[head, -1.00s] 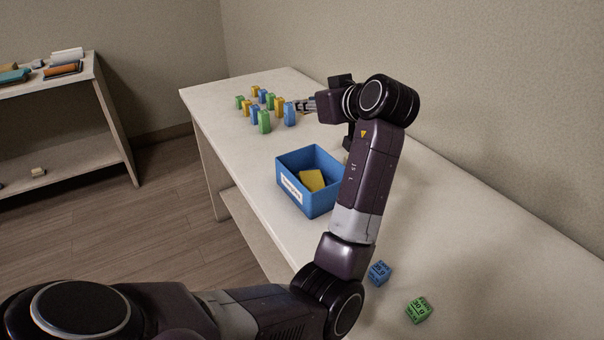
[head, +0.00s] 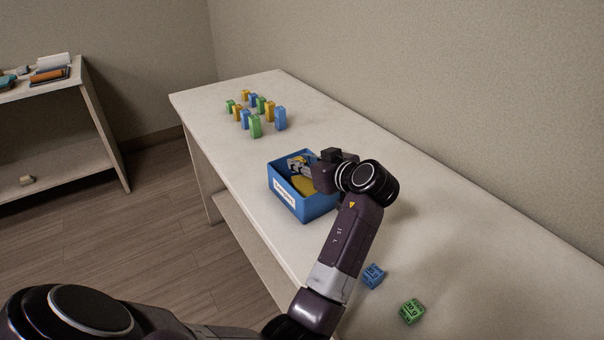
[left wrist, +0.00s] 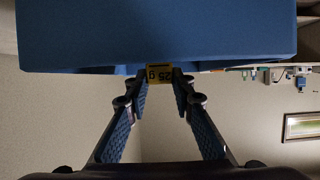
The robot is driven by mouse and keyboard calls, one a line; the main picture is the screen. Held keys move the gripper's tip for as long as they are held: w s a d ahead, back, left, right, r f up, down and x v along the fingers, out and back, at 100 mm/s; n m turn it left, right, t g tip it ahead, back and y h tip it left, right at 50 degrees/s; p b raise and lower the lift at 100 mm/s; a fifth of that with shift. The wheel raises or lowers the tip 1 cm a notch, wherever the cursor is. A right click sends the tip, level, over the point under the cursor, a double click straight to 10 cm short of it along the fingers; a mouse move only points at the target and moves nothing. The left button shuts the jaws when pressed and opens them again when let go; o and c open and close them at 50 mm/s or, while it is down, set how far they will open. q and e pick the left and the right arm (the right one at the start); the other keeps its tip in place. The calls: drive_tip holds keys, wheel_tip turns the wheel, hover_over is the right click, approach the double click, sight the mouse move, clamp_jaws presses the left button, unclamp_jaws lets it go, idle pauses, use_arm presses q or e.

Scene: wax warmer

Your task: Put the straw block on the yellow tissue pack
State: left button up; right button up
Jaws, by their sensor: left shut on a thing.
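The straw block (left wrist: 159,74) is a small yellow block with dark print, seen between the fingertips in the left wrist view. My left gripper (head: 297,163) is shut on it, over the open blue bin (head: 304,210) in the head view. The yellow tissue pack (head: 304,184) lies inside that bin, partly hidden by the bin wall and my gripper. I cannot tell whether the block touches the pack. The blue bin (left wrist: 160,35) fills the top of the left wrist view. My right gripper is not in view.
Several green, yellow and blue blocks (head: 255,126) stand in rows at the table's far end. A blue cube (head: 373,276) and a green cube (head: 412,311) lie near the front right. The table (head: 345,125) behind the bin is clear. A shelf (head: 85,120) stands at left.

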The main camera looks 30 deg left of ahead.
sight(302, 183)
use_arm(q)
drive_tip(key=shift+f, duration=2)
drive_tip(key=o, duration=0.9)
